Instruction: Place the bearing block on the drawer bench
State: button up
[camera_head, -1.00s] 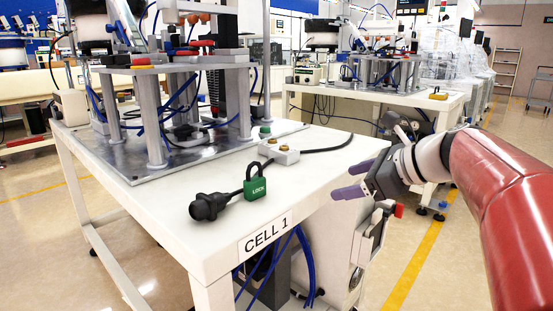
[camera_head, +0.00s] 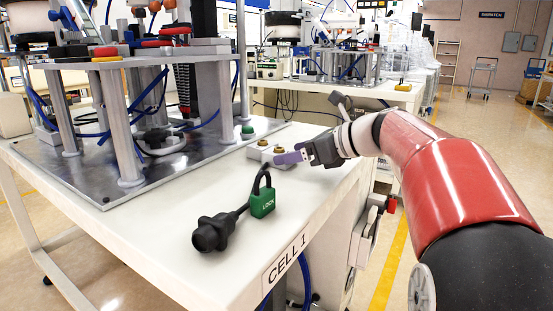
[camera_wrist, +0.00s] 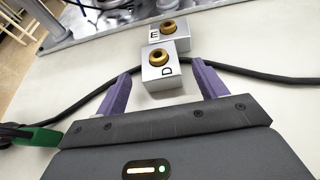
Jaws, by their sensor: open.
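Two silver blocks with brass bushings stand on the white CELL 1 bench (camera_head: 205,268). In the wrist view the nearer block (camera_wrist: 154,76) is marked D, and the farther block (camera_wrist: 181,43) is marked E right behind it. In the head view the pair (camera_head: 258,150) shows small and partly hidden by my fingers. My gripper (camera_wrist: 161,72) is open, with one purple finger on each side of block D and visible gaps to both. In the head view my gripper (camera_head: 283,157) reaches low over the bench from the right. I cannot tell which bench is the drawer bench.
A bowl feeder fixture on a metal plate (camera_head: 112,190) fills the left. Another bench (camera_head: 385,95) stands behind.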

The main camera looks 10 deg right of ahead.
aim_at(284, 151)
jog(key=x, duration=0.4)
jog(key=shift+w+a+r, duration=0.1)
jog(key=shift+w+r, duration=0.05)
jog(key=shift+r, duration=0.05)
jog(key=c, duration=1.1)
jog(key=shift+c, duration=1.1)
jog(key=shift+r, duration=0.15)
